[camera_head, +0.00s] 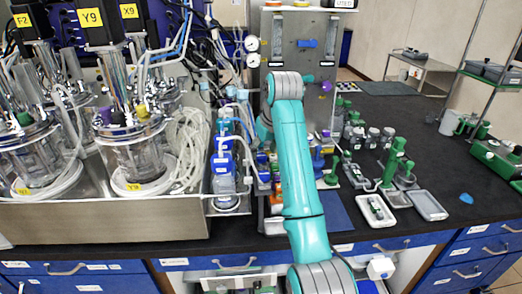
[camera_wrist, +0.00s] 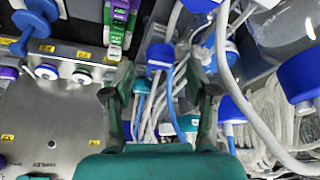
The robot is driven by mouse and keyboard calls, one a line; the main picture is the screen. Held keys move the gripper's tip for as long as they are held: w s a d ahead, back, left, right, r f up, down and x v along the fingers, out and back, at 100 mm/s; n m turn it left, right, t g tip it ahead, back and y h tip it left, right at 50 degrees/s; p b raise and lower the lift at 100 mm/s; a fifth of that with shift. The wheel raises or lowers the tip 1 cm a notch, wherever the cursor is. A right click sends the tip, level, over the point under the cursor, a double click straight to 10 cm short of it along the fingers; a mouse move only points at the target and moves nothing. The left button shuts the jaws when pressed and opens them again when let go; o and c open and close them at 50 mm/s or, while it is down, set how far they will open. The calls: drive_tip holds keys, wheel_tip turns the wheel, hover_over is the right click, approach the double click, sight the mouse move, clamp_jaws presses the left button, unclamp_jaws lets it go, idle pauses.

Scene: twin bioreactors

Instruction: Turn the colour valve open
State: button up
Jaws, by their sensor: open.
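I cannot tell for certain which part is the colour valve. In the wrist view, a blue handle (camera_wrist: 35,28) stands out from a steel panel (camera_wrist: 52,115) at the left. A purple-and-green clamp-like part (camera_wrist: 121,22) is at the top, beyond my left fingertip. My gripper (camera_wrist: 165,88) is open and empty, its fingers apart in front of blue-capped tubing. In the head view, the upright panel (camera_head: 290,62) carries a blue handle (camera_head: 307,43) and a purple knob (camera_head: 326,87). My teal arm reaches toward this panel and hides its lower left; the fingertips are not clear there.
Blue-capped bottles (camera_head: 223,165) and tubing (camera_head: 190,150) crowd the area left of my arm. Glass vessels (camera_head: 135,150) stand in a steel tray (camera_head: 100,222). Green-handled tools and small trays (camera_head: 376,210) lie at the right. The black bench (camera_head: 450,200) has some free room there.

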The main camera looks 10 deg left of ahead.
drive_tip(key=shift+x, duration=1.1)
clamp_jaws()
